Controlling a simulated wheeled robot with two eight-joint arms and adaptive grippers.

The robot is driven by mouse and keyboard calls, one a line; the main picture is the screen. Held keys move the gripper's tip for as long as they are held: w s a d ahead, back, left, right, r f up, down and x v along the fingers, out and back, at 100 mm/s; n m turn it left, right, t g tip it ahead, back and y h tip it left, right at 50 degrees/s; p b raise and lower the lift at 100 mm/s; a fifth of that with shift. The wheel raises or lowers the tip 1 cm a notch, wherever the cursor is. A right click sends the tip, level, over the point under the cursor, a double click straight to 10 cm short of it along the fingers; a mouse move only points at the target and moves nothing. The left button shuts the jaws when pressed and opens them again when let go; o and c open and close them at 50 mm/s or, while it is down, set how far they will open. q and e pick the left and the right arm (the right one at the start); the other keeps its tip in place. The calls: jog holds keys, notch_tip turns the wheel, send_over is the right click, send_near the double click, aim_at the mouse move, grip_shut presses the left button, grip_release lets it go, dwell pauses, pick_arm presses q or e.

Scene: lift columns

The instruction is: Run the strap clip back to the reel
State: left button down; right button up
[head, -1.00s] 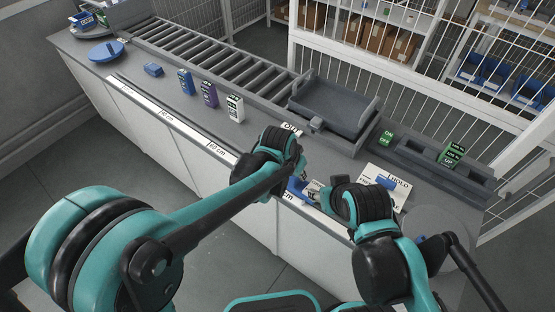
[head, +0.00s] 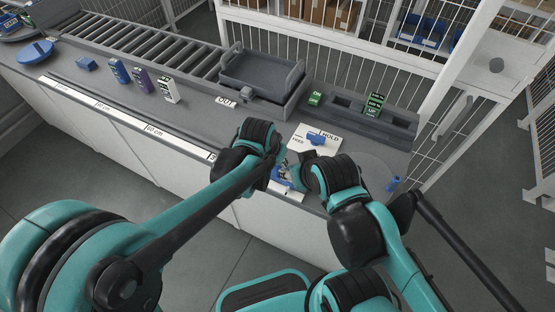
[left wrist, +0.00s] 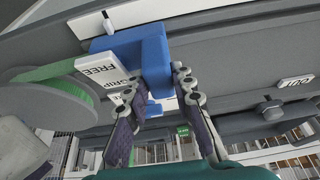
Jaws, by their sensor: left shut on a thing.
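A blue clip (left wrist: 142,52) sits between the fingertips of my left gripper (left wrist: 157,88) in the left wrist view, and the gripper is shut on it. A white tag (left wrist: 102,70) reading FREE and GRIP is beside the clip. A grey reel (left wrist: 40,105) with a green band (left wrist: 62,82) lies left of it in that view. In the head view, my left gripper (head: 274,168) is at the front edge of the bench, with blue showing just below it. My right gripper (head: 296,172) is close beside it; its fingers are mostly hidden by the arm.
A white HOLD board (head: 327,150) with a blue piece lies just behind the grippers. Several small boxes stand at left. A round grey plate (head: 372,172) is at the right end.

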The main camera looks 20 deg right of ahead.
pick_arm(q)
jog(key=shift+s+d, duration=0.1)
jog(key=shift+s, duration=0.1)
jog(key=c, duration=1.3)
grip_release()
jog(key=shift+d, duration=0.15)
jog(key=shift+r, duration=0.2)
jog(key=v, duration=1.1)
jog(key=shift+s+r, duration=0.15)
jog(key=shift+r, duration=0.1)
